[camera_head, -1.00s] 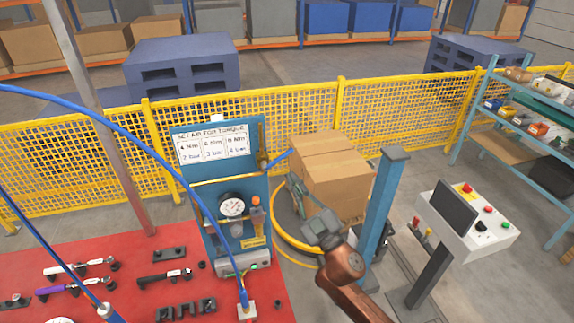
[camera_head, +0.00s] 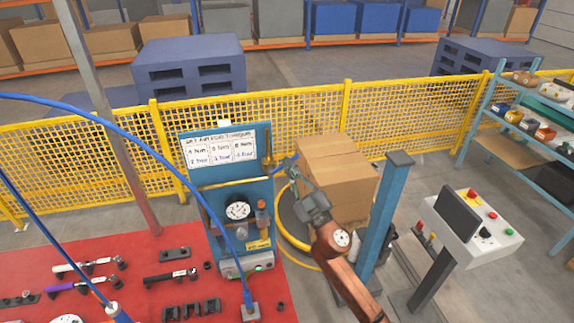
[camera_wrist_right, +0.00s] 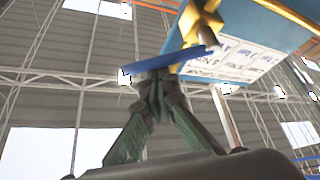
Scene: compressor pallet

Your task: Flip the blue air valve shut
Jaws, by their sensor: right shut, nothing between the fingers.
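The air valve has a brass body (camera_head: 267,148) on the right edge of the blue air panel (camera_head: 254,200). Its blue lever (camera_head: 279,160) sticks out to the right in the head view. In the right wrist view the blue lever (camera_wrist_right: 172,60) runs from the brass body (camera_wrist_right: 200,22) down to the left. My right gripper (camera_head: 290,170) is shut and empty at the lever. Its closed fingertips (camera_wrist_right: 154,78) overlap the lever's lower edge in the wrist view; I cannot tell whether they touch. My left gripper is not in view.
A pressure gauge (camera_head: 238,210) sits on the panel below a label sheet (camera_head: 219,148). A red table (camera_head: 150,260) with tools lies left. Cardboard boxes (camera_head: 340,170), a blue post (camera_head: 378,225) and a control console (camera_head: 470,220) stand right. A yellow fence (camera_head: 420,130) runs behind.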

